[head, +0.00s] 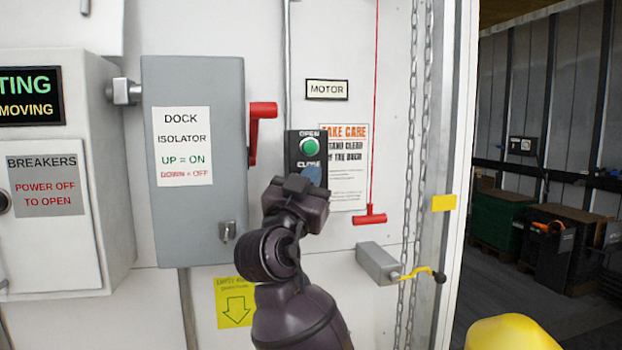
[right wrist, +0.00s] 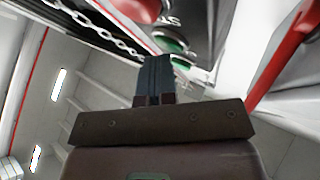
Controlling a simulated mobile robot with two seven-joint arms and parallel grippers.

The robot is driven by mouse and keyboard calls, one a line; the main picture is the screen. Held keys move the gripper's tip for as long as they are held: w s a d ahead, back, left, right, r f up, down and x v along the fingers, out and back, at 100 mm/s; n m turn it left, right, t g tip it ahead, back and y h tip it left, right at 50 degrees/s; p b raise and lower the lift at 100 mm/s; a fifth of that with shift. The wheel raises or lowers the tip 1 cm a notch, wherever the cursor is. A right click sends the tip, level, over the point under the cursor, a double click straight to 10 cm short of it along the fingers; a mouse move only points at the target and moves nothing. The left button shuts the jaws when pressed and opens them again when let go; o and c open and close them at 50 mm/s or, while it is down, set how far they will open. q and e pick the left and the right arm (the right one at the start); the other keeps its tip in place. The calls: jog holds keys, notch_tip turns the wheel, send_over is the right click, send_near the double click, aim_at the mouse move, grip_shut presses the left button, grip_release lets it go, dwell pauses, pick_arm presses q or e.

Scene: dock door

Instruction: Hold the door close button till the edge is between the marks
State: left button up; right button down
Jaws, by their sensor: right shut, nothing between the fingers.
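The dark door control box (head: 292,150) is on the wall, with a green button (head: 310,146) under the label OPEN. Below it is the label CLOSE and a bluish patch (head: 312,174), probably the close button, partly hidden by my gripper. My right gripper (head: 300,184) is shut and empty, in front of the box's lower part. In the right wrist view its closed fingers (right wrist: 155,72) point at the box; whether they touch a button I cannot tell. A yellow mark (head: 444,202) sits on the door frame. I cannot make out the door's edge. My left gripper is not in view.
A grey dock isolator box (head: 196,228) with a red lever (head: 258,125) stands left of the control box. A red T-handle (head: 369,219) hangs on a cord to the right, near chains (head: 414,150) and a grey crank box (head: 378,262). The doorway at right is open.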

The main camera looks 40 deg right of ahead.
jog(key=shift+s, duration=0.1)
dwell(6.4)
jog(key=shift+s+a, duration=0.4)
jog(key=shift+s, duration=0.2)
jog(key=shift+s+a, duration=0.4)
jog(key=shift+s, duration=0.35)
jog(key=shift+s+a, duration=0.4)
jog(key=shift+s, duration=0.3)
jog(key=shift+s+a, duration=0.4)
jog(key=shift+s, duration=0.35)
